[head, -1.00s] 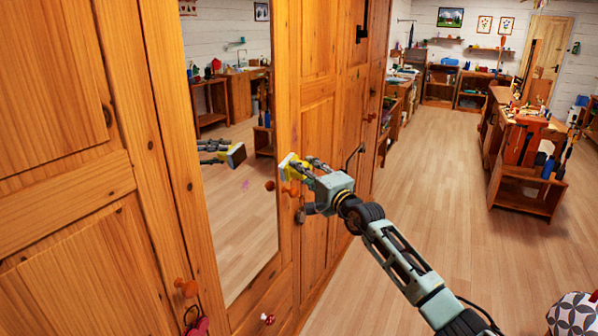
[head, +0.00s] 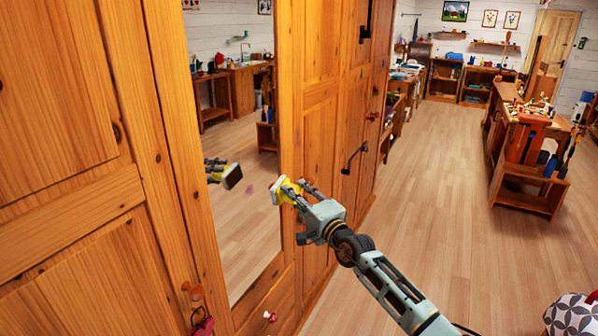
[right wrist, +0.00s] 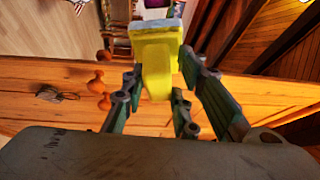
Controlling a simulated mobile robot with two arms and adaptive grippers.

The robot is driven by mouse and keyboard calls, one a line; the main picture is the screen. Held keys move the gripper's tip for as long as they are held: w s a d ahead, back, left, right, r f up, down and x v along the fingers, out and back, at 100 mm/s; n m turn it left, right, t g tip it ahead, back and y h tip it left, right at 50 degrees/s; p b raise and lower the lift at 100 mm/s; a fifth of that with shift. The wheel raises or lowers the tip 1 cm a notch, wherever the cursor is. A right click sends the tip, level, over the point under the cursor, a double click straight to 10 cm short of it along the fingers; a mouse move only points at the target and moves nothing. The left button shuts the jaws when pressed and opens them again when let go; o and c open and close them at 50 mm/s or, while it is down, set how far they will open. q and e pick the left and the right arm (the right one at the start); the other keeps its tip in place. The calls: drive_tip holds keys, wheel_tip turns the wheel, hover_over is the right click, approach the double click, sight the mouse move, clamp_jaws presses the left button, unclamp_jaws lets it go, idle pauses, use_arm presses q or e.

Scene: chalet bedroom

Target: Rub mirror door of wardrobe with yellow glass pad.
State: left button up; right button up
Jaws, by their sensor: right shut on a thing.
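The wardrobe's mirror door (head: 236,128) stands at centre-left in the head view, a tall glass set in an orange wood frame. A faint pinkish smudge (head: 249,190) shows on the glass. My right gripper (head: 297,191) is shut on the yellow glass pad (head: 283,190), in front of the mirror's right edge. The pad's reflection shows to its left with a gap between, so the pad looks apart from the glass. In the right wrist view, the yellow pad (right wrist: 156,80) sits between the fingers, its pale face turned away. My left gripper is out of view.
Wooden knobs (head: 192,291) and black handles (head: 354,157) stick out from the wardrobe (head: 318,130). A wooden workbench (head: 508,125) with tools stands at the right. The plank floor (head: 430,180) between is clear. A patterned round object (head: 574,315) is at the bottom right.

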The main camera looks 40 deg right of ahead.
drive_tip(key=a+p, duration=0.1)
drive_tip(key=s+a, duration=0.1)
drive_tip(key=a, duration=0.1)
drive_tip(key=s+a+f+p, duration=0.1)
drive_tip(key=shift+a+p, duration=0.15)
drive_tip(key=shift+p, duration=0.15)
drive_tip(key=shift+s+a+f, duration=0.1)
drive_tip(key=shift+a+f, duration=0.2)
drive_tip(key=shift+f, duration=0.05)
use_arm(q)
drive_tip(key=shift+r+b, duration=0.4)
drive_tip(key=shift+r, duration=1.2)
use_arm(e)
drive_tip(key=shift+w+a, duration=0.35)
drive_tip(key=shift+w, duration=0.55)
drive_tip(key=shift+w+a, duration=0.35)
drive_tip(key=shift+w, duration=0.6)
drive_tip(key=shift+w+a, duration=0.35)
drive_tip(key=shift+w, duration=0.55)
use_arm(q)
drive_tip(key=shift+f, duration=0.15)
use_arm(e)
drive_tip(key=shift+w+a, duration=0.35)
drive_tip(key=shift+w, duration=0.55)
